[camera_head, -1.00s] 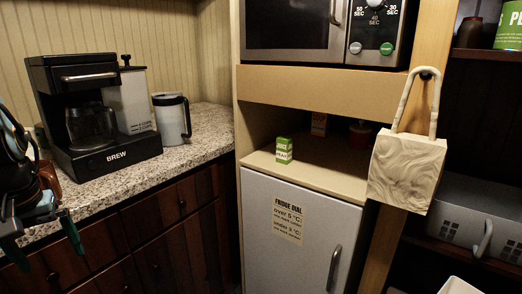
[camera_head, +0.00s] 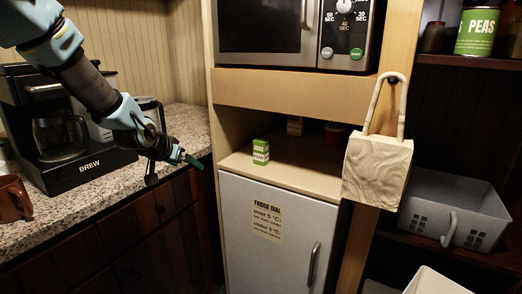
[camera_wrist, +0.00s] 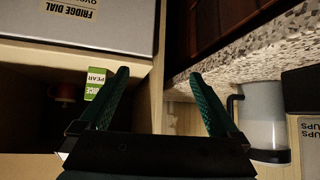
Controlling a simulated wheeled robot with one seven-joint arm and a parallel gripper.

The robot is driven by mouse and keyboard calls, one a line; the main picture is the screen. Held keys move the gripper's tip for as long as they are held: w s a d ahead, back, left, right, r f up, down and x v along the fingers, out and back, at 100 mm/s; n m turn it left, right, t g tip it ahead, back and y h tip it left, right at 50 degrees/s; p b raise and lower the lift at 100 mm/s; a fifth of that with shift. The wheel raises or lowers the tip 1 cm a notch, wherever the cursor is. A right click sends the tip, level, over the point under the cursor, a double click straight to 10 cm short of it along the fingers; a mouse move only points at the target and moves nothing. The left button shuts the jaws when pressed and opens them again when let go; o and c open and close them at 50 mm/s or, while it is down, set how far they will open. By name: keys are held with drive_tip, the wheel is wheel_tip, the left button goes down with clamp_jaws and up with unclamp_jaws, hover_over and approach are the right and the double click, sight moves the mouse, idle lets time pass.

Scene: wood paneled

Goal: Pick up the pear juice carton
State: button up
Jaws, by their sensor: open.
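The pear juice carton (camera_head: 261,151) is a small green and white box. It stands upright on the shelf above the fridge door, near the shelf's front left. In the wrist view the carton (camera_wrist: 95,84) appears upside down, just left of one finger. My gripper (camera_head: 192,162) is to the left of the carton in the head view, in front of the cabinet's left side and apart from the carton. In the wrist view the gripper's green fingers (camera_wrist: 163,75) are spread apart with nothing between them.
The shelf (camera_head: 290,175) also holds a brown box (camera_head: 295,126) and a red item (camera_head: 334,133) farther back. The counter (camera_head: 100,188) with coffee maker (camera_head: 62,135) and brown mug (camera_head: 12,198) is at left.

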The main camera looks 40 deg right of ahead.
sight(259, 142)
drive_tip(key=s+d+r+m+h, duration=0.1)
drive_tip(key=d, duration=0.6)
drive_tip(key=s+d+r+m+h+p, duration=0.1)
drive_tip(key=s+d+h, duration=0.1)
drive_tip(key=d, duration=0.5)
drive_tip(key=s+d+r+g+h+p, duration=0.1)
drive_tip(key=s+d+h, duration=0.1)
drive_tip(key=d, duration=0.5)
drive_tip(key=shift+s+d+m, duration=0.25)
drive_tip(key=shift+m, duration=0.15)
drive_tip(key=shift+f+p+x, duration=0.2)
drive_tip(key=shift+p+x, duration=1.5)
drive_tip(key=shift+x, duration=1.4)
drive_tip(key=shift+s+a, duration=0.1)
clamp_jaws()
